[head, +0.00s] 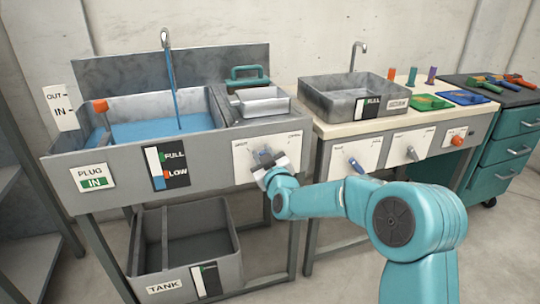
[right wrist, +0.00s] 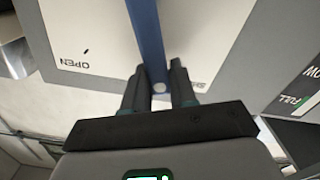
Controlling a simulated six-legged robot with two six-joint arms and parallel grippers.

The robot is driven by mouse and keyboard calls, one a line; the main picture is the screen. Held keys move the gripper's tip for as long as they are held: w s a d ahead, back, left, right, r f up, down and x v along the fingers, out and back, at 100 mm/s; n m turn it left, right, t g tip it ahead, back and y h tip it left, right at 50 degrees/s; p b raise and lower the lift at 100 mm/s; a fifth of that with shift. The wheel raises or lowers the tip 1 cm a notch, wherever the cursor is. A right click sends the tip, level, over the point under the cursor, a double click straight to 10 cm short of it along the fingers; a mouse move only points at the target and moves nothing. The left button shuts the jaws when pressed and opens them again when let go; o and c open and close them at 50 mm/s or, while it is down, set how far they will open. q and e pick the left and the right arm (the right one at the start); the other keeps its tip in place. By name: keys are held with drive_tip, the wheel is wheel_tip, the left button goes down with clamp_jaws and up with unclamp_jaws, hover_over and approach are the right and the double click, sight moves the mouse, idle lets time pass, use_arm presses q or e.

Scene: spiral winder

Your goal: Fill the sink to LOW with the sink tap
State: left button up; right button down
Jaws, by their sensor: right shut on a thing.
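The grey sink (head: 75,155) stands at the left with blue water (head: 140,131) across its bottom. A blue stream runs down into it from the sink tap (head: 166,50). The level gauge (head: 167,167) on the sink front has FULL and LOW marks; its exact reading is too small to tell. My right gripper (head: 268,160) is at the white valve panel (head: 243,165) on the front. In the right wrist view, my right gripper (right wrist: 159,85) is shut on the blue valve lever (right wrist: 147,35), beside a panel marked OPEN. My left gripper is out of view.
A plug sign (head: 94,178) reads IN, and an orange knob (head: 100,105) stands by the OUT/IN plate (head: 61,108). A grey tank (head: 185,267) sits below. A second basin (head: 350,97) and more valve levers are to the right, behind my right arm.

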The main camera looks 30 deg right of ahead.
drive_tip(key=shift+w+a+f+n, duration=0.15)
drive_tip(key=shift+a+f+n, duration=0.3)
drive_tip(key=shift+n, duration=0.55)
drive_tip(key=shift+w+a+f+n, duration=0.1)
drive_tip(key=shift+a+f+n, duration=0.15)
drive_tip(key=shift+a+n, duration=0.55)
drive_tip(key=shift+d+n, duration=0.2)
drive_tip(key=shift+n, duration=0.1)
drive_tip(key=c, duration=1)
unclamp_jaws()
drive_tip(key=p+v, duration=0.1)
drive_tip(key=v, duration=1.5)
drive_tip(key=shift+s+a, duration=0.15)
